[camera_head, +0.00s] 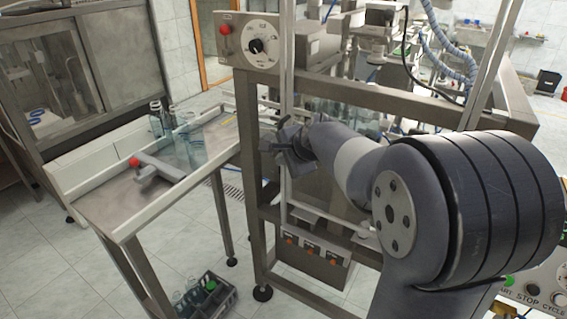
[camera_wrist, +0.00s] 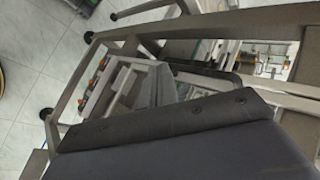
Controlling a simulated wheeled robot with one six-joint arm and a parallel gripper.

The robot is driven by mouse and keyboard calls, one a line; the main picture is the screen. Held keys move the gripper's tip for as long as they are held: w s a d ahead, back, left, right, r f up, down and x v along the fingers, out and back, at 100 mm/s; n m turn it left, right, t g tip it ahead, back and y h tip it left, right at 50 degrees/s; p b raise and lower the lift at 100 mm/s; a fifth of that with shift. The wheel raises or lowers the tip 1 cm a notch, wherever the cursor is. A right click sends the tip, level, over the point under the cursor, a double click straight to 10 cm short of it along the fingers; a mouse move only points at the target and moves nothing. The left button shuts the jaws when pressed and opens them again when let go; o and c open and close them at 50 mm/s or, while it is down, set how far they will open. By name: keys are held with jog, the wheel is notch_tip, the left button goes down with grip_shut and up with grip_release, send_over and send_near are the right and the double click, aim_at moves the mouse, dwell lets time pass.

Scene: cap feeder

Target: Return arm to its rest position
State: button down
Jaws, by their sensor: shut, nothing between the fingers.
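My gripper (camera_head: 281,146) is in the middle of the head view, at the end of my extended arm. It is shut and empty, in front of the steel frame of the machine (camera_head: 247,170). In the wrist view the dark gripper body fills the lower part and its jaws (camera_wrist: 180,90) reach in front of the frame. My arm stretches from the right side of the head view toward the left. Its large dark joint hides part of the machine behind it.
A steel side table (camera_head: 120,215) with glass bottles (camera_head: 157,119) and a red-knobbed bar (camera_head: 160,169) stands left. A black crate (camera_head: 226,297) with bottles sits on the tiled floor. A control panel (camera_head: 248,43) with a red knob is above my gripper.

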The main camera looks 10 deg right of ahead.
jog(key=shift+s+a+r, duration=0.15)
jog(key=shift+s+r, duration=0.55)
jog(key=shift+s, duration=0.05)
jog(key=shift+s+a+r, duration=0.1)
jog(key=shift+s+r, duration=0.55)
jog(key=shift+s, duration=0.1)
